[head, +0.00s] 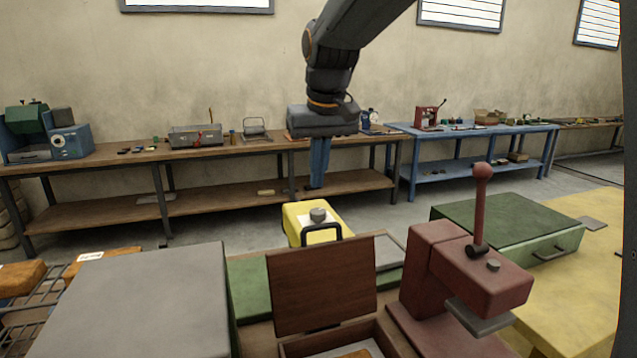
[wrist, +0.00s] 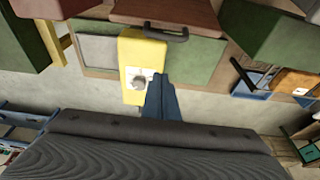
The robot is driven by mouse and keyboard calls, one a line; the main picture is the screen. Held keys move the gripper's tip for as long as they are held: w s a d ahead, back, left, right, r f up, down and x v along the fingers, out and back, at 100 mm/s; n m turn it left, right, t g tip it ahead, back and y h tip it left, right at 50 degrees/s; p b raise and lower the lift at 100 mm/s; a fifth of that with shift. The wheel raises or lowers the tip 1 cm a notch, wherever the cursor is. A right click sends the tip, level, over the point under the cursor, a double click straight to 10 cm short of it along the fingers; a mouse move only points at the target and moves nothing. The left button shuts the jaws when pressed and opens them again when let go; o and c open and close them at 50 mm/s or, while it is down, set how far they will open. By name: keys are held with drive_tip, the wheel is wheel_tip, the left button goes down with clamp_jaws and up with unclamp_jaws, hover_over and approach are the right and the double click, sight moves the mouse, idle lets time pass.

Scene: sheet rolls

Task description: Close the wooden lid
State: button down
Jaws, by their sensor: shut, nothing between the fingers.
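The wooden lid (head: 322,287) stands open and nearly upright on a wooden box (head: 368,338) at the lower middle of the head view. A black handle (head: 322,230) shows at the lid's upper edge. The lid (wrist: 165,12) and its handle (wrist: 165,33) also show at the top of the wrist view. My gripper (head: 317,186) points down, shut and empty, above and apart from the lid. Its blue fingers (wrist: 160,78) show in the wrist view, beside a yellow device. Most of the box's inside is hidden by the picture's bottom edge.
The yellow device (head: 312,216) with a grey knob stands behind the lid. A red lever press (head: 468,275) stands right of the box, with a green case (head: 508,228) beyond. A large grey block (head: 140,300) is on the left. Workbenches line the back wall.

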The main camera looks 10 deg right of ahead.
wheel_tip(320, 180, down, 8)
drive_tip(key=s+p, duration=0.1)
drive_tip(key=p, duration=0.3)
drive_tip(key=shift+s, duration=0.4)
drive_tip(key=shift+f, duration=0.1)
